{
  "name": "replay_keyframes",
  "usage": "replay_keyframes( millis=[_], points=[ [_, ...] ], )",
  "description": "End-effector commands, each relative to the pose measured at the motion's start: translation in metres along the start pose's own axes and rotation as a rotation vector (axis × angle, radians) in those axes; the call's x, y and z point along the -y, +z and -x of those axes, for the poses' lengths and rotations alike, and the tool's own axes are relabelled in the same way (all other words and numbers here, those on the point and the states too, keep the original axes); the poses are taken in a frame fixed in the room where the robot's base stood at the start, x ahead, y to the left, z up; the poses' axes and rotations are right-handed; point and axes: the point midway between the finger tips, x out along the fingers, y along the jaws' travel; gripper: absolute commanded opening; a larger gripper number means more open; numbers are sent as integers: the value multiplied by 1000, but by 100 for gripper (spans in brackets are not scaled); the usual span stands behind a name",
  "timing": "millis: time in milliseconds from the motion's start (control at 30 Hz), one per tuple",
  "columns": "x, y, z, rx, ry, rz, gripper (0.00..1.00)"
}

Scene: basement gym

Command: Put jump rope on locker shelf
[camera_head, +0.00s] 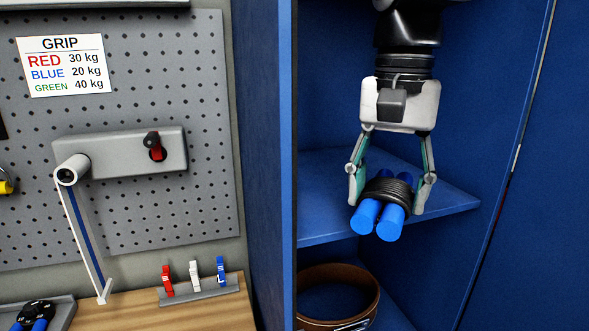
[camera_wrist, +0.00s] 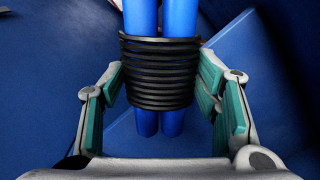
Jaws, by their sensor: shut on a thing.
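The jump rope (camera_head: 388,196) is a black coiled cord wrapped around two blue handles. My gripper (camera_head: 391,193) is shut on the black coil, with one finger on each side. The wrist view shows the coil (camera_wrist: 160,72) between the teal finger pads, with the blue handles running through it. The blue locker shelf (camera_head: 450,197) is inside the open locker. The rope shows in front of the shelf's surface and front edge in the head view; I cannot tell whether it touches the shelf.
A brown belt (camera_head: 340,292) lies coiled in the compartment below the shelf. The locker's left wall (camera_head: 268,130) and the blue panel on the right (camera_head: 535,200) flank the opening. A pegboard (camera_head: 150,100) and a wooden bench (camera_head: 215,312) with colored clips (camera_head: 194,277) stand at left.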

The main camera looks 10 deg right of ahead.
Motion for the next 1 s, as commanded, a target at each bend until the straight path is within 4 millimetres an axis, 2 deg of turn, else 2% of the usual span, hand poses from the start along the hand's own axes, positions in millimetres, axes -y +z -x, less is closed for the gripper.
replay_keyframes(
  millis=[500,700,900,1000],
  points=[
    [49,-95,-10,1,1,-2,21],
    [66,-126,-14,1,1,-1,21],
    [72,-138,-16,0,0,0,21],
    [71,-136,-26,3,2,0,21]
  ],
)
